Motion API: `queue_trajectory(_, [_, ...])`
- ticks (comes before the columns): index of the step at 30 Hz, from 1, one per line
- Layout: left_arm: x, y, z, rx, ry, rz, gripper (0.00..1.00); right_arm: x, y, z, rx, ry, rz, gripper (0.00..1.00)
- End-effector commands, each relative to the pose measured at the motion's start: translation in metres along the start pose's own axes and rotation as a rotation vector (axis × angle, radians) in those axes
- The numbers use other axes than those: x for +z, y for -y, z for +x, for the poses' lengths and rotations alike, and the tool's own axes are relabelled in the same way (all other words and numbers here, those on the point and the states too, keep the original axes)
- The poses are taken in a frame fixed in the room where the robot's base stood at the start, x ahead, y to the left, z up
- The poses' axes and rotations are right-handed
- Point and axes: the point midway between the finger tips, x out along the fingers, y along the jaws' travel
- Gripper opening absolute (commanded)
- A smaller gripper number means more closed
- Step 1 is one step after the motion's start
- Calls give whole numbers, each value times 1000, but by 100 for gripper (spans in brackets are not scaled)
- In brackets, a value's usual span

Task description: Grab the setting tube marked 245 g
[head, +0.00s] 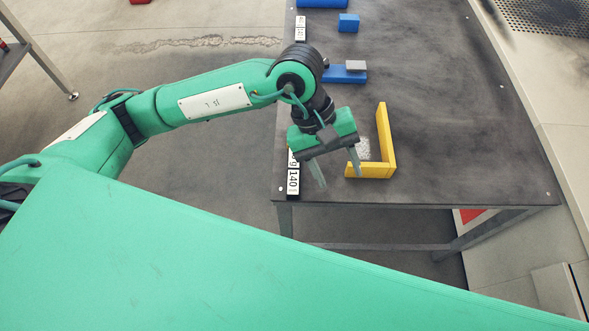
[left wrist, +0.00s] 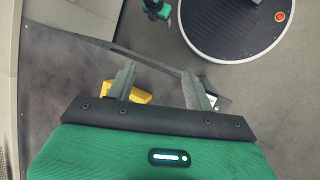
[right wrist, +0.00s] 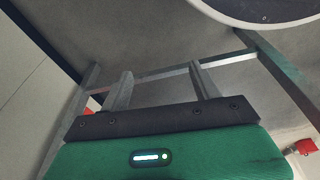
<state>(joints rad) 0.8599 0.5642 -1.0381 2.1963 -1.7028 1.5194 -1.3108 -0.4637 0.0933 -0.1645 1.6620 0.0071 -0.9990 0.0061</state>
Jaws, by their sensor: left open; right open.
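I cannot make out a tube marked 245 g in any view. In the head view my left gripper (head: 338,177) is open, pointing down over the near left edge of the dark table. A label strip (head: 293,182) reading 140 lies beside it, with another label partly hidden behind the gripper. A yellow L-shaped piece (head: 385,135) stands just right of the fingers; it also shows in the left wrist view (left wrist: 142,96).
The dark table (head: 450,110) is mostly clear on its right side. Farther back are a blue piece (head: 340,77) with a grey block (head: 356,66), a small blue block (head: 348,22) and another label (head: 300,27).

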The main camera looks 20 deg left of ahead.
Motion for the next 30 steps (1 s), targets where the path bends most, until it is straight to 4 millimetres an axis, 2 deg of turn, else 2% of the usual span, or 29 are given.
queue_trajectory(1, [-20, 11, -8, -77, -92, 33, 53, 4, 1, 6, -1, 4, 0, 64])
queue_trajectory(3, [-43, 26, -19, -181, -199, 69, 53, 8, 1, 14, -2, 8, 0, 64])
queue_trajectory(6, [-66, 43, -36, -297, -308, 99, 53, 13, 2, 21, -3, 12, -1, 64])
queue_trajectory(11, [-82, 55, -49, -385, -382, 113, 53, 17, 3, 27, -4, 13, -1, 64])
queue_trajectory(14, [-88, 61, -41, -396, -387, 113, 53, 18, 2, 28, -4, 14, -1, 64])
queue_trajectory(24, [-111, 82, 12, -391, -385, 111, 53, 24, 1, 36, -2, 16, -3, 64])
queue_trajectory(30, [-116, 87, 24, -390, -385, 113, 53, 26, 1, 38, -1, 16, -4, 64])
